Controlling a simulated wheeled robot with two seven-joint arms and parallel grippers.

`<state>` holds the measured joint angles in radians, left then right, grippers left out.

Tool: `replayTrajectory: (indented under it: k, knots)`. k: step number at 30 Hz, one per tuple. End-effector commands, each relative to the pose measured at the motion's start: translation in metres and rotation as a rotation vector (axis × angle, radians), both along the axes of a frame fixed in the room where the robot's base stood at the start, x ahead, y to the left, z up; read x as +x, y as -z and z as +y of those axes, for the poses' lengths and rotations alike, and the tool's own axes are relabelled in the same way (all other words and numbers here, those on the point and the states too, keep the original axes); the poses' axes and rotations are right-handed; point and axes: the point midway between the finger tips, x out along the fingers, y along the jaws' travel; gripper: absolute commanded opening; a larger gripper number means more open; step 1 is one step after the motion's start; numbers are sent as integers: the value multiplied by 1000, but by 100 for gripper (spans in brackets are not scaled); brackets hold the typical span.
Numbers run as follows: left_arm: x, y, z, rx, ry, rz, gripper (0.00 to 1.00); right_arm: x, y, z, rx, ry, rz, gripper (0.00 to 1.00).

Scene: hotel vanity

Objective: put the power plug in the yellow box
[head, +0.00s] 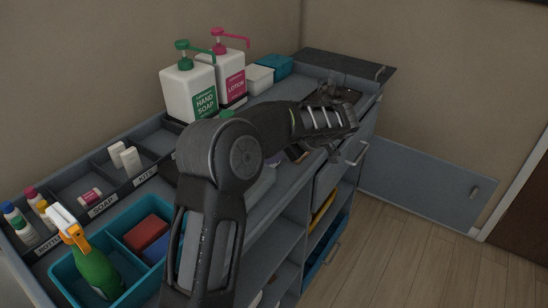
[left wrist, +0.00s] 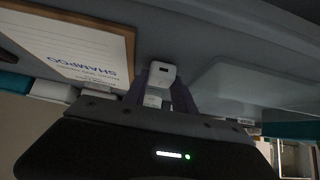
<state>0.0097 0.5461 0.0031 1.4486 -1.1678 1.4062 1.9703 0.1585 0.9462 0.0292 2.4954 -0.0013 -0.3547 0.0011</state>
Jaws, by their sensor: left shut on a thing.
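My left gripper (left wrist: 160,84) is shut on a small white block-shaped thing with a dark slot in its face, which looks like the power plug (left wrist: 162,72). In the head view my arm comes up from the bottom and reaches right over the vanity; the held thing is hidden there. A yellow edge (head: 322,212) shows on a shelf below the counter, which may be the yellow box; most of it is hidden. My right gripper is not in view.
Hand soap (head: 190,92) and lotion (head: 228,75) bottles stand at the counter's back. A teal caddy (head: 62,270) holds a green spray bottle (head: 96,268). A drawer front (head: 330,172) is beside my arm. The left wrist view shows a shampoo card (left wrist: 75,50). The floor at right is clear.

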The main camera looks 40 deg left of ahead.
Motion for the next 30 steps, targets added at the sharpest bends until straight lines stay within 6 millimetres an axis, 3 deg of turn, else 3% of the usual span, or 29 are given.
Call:
replayTrajectory:
  k: [16, 21, 30]
  knots:
    - [1, -85, -1, 1, 1, -3, 0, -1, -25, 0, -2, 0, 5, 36]
    - [0, -95, 0, 0, 1, -2, 0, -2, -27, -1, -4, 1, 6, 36]
    - [0, -95, 0, 0, 0, -1, 0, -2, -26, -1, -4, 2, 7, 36]
